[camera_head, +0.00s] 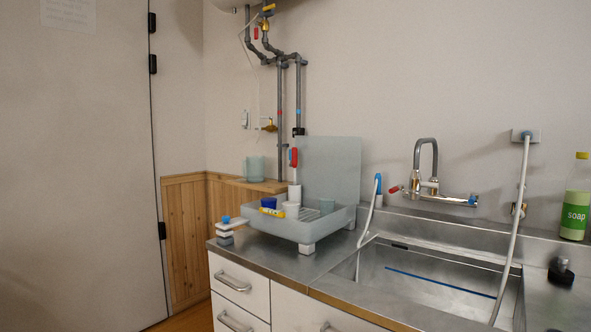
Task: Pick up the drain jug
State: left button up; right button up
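A pale, translucent green-blue jug-like vessel (252,169) stands upright on a wooden ledge (268,186) at the back, left of the grey pipes. It looks like the drain jug, though it is small here and its handle is hard to make out. Neither of my grippers is in view, and nothing is touching the vessel.
A frosted tray (277,227) with cups and a blue cup (269,203) stands on the steel counter before the ledge. Grey pipes (298,95) rise beside it. A sink (430,275), faucet (428,180) and soap bottle (575,200) are to the right.

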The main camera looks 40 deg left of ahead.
aim_at(253, 167)
jog(key=i+j+z, duration=0.1)
jog(key=j+z, duration=0.25)
jog(key=j, duration=0.65)
jog(key=j+z, duration=0.3)
jog(key=j, duration=0.75)
